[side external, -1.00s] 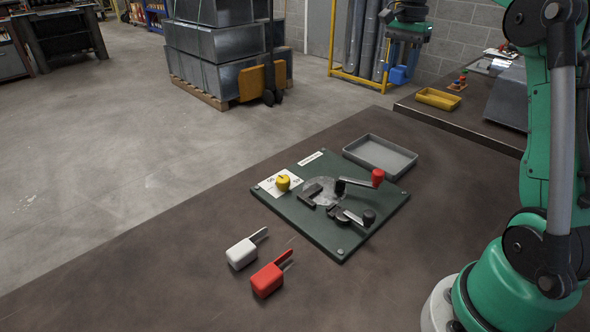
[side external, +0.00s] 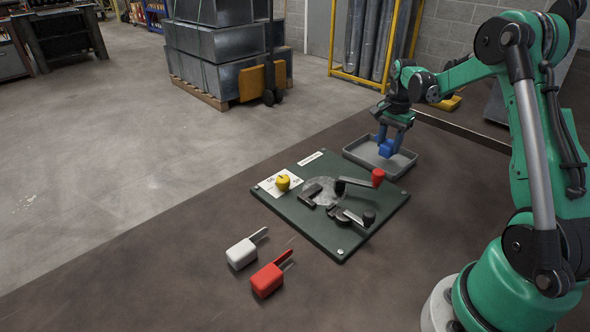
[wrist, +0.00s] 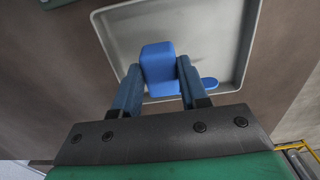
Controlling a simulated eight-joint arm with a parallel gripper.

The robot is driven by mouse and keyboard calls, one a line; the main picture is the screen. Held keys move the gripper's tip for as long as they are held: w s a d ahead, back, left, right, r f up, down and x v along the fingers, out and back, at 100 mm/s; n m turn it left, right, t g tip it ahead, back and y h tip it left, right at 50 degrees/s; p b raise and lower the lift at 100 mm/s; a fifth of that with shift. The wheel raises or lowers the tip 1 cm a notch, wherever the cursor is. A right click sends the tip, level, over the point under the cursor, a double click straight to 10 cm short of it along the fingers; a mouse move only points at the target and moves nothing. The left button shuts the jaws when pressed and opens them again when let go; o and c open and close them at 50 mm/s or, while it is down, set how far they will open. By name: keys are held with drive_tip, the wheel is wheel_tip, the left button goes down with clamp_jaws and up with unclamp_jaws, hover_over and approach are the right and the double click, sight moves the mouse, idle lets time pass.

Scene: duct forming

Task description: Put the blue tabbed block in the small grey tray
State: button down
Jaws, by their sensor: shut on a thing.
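The blue tabbed block (side external: 387,148) is between the fingers of my gripper (side external: 391,141), which is shut on it. In the wrist view the block (wrist: 158,66) sits between the two fingertips of my gripper (wrist: 157,78), its tab showing to the right. The small grey tray (side external: 352,153) lies on the bench behind the green board. The block is over the tray's inside, and the tray (wrist: 250,45) frames it in the wrist view. I cannot tell whether the block touches the tray floor.
A green board (side external: 310,225) with a clamp, a red-knobbed crank (side external: 377,178) and a yellow knob (side external: 283,183) lies in front of the tray. A white tabbed block (side external: 241,254) and a red tabbed block (side external: 267,280) lie on the open bench nearby.

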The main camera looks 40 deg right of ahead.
sight(389, 144)
drive_tip(key=shift+f, duration=1.05)
drive_tip(key=shift+f, duration=0.15)
drive_tip(key=shift+c, duration=2.3)
unclamp_jaws()
wheel_tip(389, 144, up, 12)
drive_tip(key=w+a+r+n+t, duration=0.1)
drive_tip(key=a+r+n, duration=0.25)
drive_tip(key=a, duration=0.35)
drive_tip(key=s+a+f+n+t, duration=0.1)
drive_tip(key=s+a+n+t, duration=0.2)
drive_tip(key=a+n, duration=0.4)
drive_tip(key=s+a+f+n+t, duration=0.2)
drive_tip(key=a+n, duration=0.5)
drive_tip(key=a, duration=0.5)
drive_tip(key=shift+s+f+t, duration=0.2)
drive_tip(key=shift+s+t, duration=0.4)
drive_tip(key=shift+s, duration=0.05)
